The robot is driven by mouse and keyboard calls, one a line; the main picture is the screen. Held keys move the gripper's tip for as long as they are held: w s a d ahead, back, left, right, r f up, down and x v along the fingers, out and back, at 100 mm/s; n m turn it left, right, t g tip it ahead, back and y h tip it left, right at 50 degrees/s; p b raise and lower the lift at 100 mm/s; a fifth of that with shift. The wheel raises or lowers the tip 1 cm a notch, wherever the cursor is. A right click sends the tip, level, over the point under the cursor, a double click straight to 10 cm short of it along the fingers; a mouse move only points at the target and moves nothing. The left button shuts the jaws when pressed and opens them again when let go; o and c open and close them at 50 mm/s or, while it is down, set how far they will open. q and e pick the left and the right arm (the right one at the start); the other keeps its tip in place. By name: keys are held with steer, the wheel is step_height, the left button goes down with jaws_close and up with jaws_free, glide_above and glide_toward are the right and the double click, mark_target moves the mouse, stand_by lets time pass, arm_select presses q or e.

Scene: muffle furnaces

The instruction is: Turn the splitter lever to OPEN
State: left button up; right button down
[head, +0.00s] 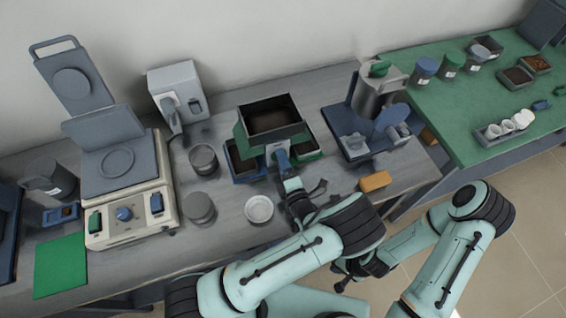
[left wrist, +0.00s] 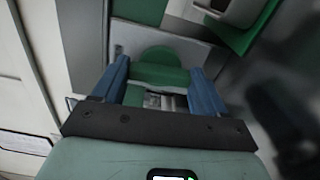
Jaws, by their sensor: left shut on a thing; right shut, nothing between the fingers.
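The splitter (head: 270,118) stands at the middle of the grey bench, a green body with an open dark hopper holding brown material on top. My left gripper (head: 281,157) is at its front face, its blue fingers shut on the splitter lever. In the left wrist view a green piece with a rounded top (left wrist: 160,68), apparently the lever, sits between the fingers (left wrist: 158,88). In the head view my gripper hides the lever, and I cannot read its setting. My right gripper (head: 343,285) is shut and empty, low in front of the bench.
Trays (head: 241,160) flank the splitter's base. Grey cans (head: 200,208) and a white bowl (head: 259,209) stand to the left. An orange block (head: 374,181) and a blue-based apparatus (head: 372,110) are to the right.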

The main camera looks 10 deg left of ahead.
arm_select(q)
steer(key=shift+m, duration=0.5)
steer(key=o, duration=1.1)
steer(key=shift+c, duration=0.2)
steer(key=shift+s, duration=0.1)
steer(key=b+v, duration=0.2)
steer(key=v, duration=1)
steer(key=shift+s+d, duration=0.4)
steer(key=shift+s, duration=0.1)
arm_select(e)
steer(key=shift+g, duration=0.3)
steer(key=shift+s+f, duration=1.5)
steer(key=shift+s, duration=0.25)
